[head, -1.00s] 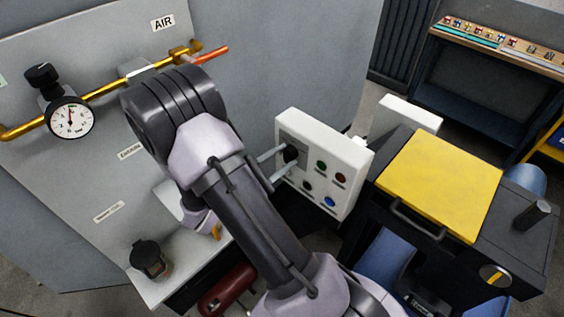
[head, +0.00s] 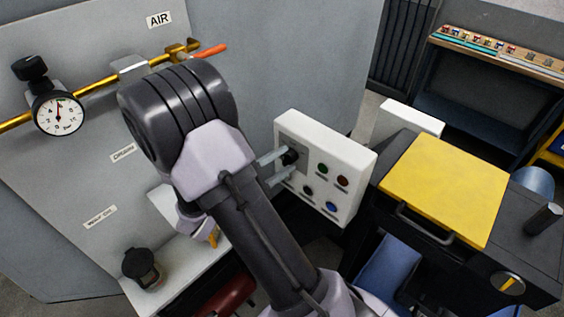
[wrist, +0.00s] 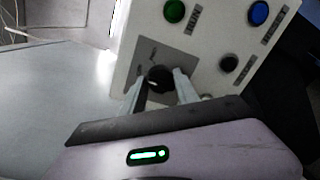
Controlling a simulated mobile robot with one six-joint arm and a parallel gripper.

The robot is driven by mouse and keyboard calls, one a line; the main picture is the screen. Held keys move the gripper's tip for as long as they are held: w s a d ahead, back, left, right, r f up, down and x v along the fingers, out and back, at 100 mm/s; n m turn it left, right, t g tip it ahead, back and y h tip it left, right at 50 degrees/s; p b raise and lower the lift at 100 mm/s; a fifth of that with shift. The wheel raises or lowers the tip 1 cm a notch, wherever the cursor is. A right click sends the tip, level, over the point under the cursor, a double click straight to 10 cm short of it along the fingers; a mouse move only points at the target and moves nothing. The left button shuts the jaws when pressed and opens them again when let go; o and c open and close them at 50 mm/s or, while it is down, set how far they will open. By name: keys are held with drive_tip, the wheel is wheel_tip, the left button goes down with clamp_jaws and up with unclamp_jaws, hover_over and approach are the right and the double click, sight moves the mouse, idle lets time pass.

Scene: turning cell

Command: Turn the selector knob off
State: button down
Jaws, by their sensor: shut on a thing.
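The black selector knob (head: 290,157) sits on a grey plate at the left side of a white control box (head: 359,155). In the wrist view the knob (wrist: 159,79) stands between my two fingers, and its plate has small lettering too blurred to read. My gripper (head: 282,166) reaches the box from the left and is shut on the knob, one finger on each side. The gripper also shows in the wrist view (wrist: 160,85). The knob's exact pointing direction is hard to tell.
Green, red, black and blue buttons sit right of the knob, with the green button (head: 322,169) nearest. A black machine with a yellow top (head: 446,188) stands to the right. A gauge (head: 59,113) and brass pipe are on the left panel.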

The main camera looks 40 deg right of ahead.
drive_tip(key=c, duration=0.9)
unclamp_jaws()
drive_tip(key=a, duration=0.5)
drive_tip(key=a+p, duration=0.1)
drive_tip(key=a, duration=0.5)
drive_tip(key=a+r, duration=0.1)
drive_tip(key=a, duration=0.5)
drive_tip(key=shift+s+a+p, duration=0.2)
drive_tip(key=shift+s+p, duration=0.1)
